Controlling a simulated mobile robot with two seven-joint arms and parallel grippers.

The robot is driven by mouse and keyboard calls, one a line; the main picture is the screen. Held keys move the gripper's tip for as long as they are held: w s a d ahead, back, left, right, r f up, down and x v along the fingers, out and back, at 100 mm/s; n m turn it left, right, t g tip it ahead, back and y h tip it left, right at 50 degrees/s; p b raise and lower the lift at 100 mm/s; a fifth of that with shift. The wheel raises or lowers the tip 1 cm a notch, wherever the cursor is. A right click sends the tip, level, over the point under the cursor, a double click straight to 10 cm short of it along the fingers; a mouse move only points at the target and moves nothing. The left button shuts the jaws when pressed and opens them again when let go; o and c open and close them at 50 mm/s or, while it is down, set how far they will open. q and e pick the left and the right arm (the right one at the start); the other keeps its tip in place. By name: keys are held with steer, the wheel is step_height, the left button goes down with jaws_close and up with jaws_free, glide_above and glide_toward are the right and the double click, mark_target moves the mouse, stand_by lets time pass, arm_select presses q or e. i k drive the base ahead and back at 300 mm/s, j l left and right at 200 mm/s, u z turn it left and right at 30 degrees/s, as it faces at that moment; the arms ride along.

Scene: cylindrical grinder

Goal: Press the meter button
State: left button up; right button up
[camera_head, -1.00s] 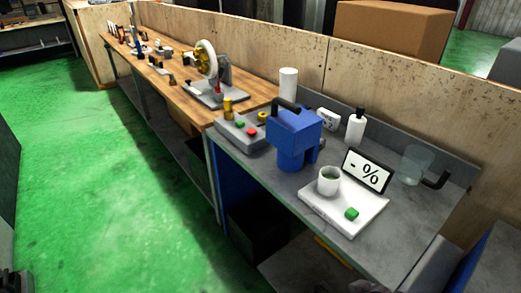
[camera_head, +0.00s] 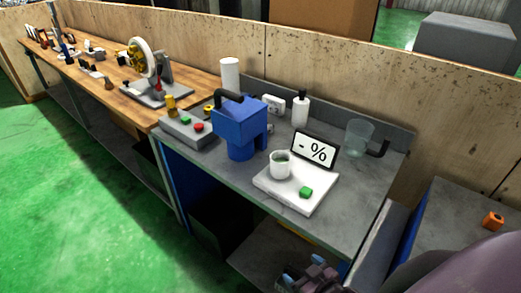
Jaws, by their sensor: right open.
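The meter is a white slab (camera_head: 268,184) on the grey bench, with a tilted black-framed display (camera_head: 315,150) reading "- %". Its green button (camera_head: 306,192) sits on the front right of the slab. A white cup (camera_head: 280,164) stands on the slab behind and left of the button. My right gripper (camera_head: 308,272) is open at the bottom edge, below and in front of the meter, apart from it and partly cut off by the frame. My left gripper is not in view.
A blue machine (camera_head: 240,125) and a grey control box (camera_head: 187,132) with coloured buttons stand left of the meter. A white bottle (camera_head: 300,111) and a clear jug (camera_head: 359,138) stand behind. The bench top (camera_head: 335,215) right of the meter is clear.

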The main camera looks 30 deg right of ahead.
mark_target(305, 192)
steer(key=k+j+z, duration=0.1)
steer(key=z, duration=0.4)
steer(key=k+z, duration=0.2)
steer(key=z, duration=0.25)
steer(key=i+z, duration=0.3)
steer(key=i, duration=0.1)
